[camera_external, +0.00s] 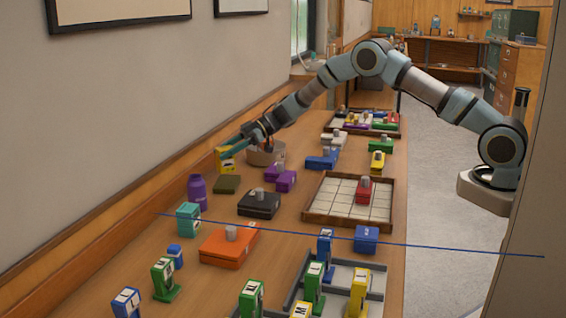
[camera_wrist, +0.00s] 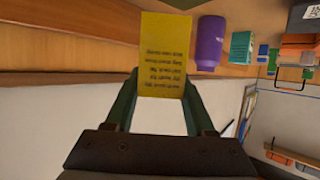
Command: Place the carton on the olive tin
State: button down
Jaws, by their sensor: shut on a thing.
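A yellow carton (camera_external: 226,163) with dark markings is in my gripper (camera_external: 231,152) near the wall side of the bench. In the wrist view the carton (camera_wrist: 165,55) shows a face with dark printed lines, between the two green fingers of my gripper (camera_wrist: 160,88). The olive tin (camera_external: 227,184) is a low, flat, dark green block on the bench. In the external view the carton appears just above and behind the tin, with a small gap; the exact height is hard to tell. A dark green edge at the top of the wrist view may be the tin.
A purple bottle (camera_external: 197,192) stands left of the tin and a round tan bowl (camera_external: 265,153) stands behind it to the right. Purple boxes (camera_external: 286,181), a black case (camera_external: 259,204) and a teal carton (camera_external: 188,219) are near. The wall runs along the left.

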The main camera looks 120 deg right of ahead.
aim_at(227, 161)
jog(key=shift+f, duration=1.75)
jog(key=shift+f, duration=0.1)
jog(key=shift+c, duration=1.2)
grip_release()
jog(key=shift+s, duration=0.15)
jog(key=b+v, duration=0.1)
jog(key=v, duration=1)
jog(key=shift+s+r, duration=0.3)
